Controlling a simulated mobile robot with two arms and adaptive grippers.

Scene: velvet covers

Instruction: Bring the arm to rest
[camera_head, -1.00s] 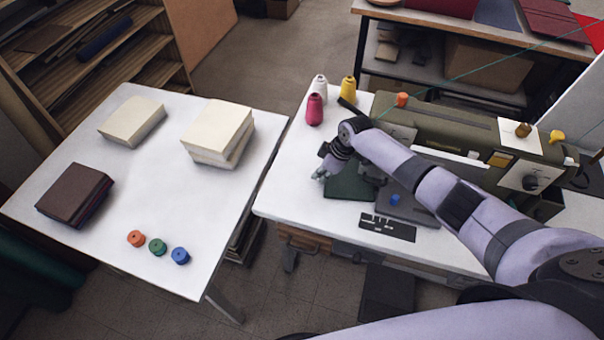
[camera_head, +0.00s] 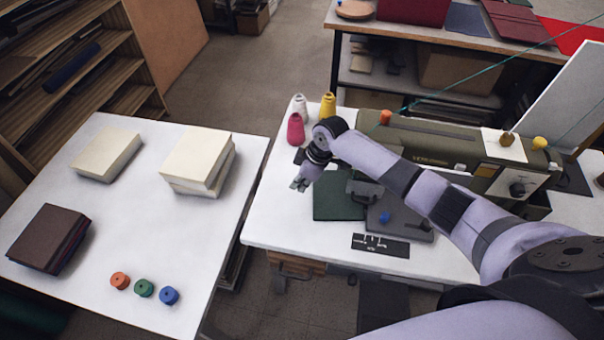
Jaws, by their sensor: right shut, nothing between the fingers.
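My right arm comes in from the lower right and reaches across the sewing table (camera_head: 268,222). My right gripper (camera_head: 298,186) is shut and empty. It hangs over the left part of that table, left of the dark green cloth piece (camera_head: 335,203) and in front of the thread cones. My left gripper is not in view.
The olive sewing machine (camera_head: 425,142) stands behind my right arm. A pink thread cone (camera_head: 296,130), a white one (camera_head: 300,106) and a yellow one (camera_head: 328,106) stand near the gripper. The left table (camera_head: 130,215) holds page blocks (camera_head: 197,160), dark covers (camera_head: 48,238) and three small spools (camera_head: 144,288).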

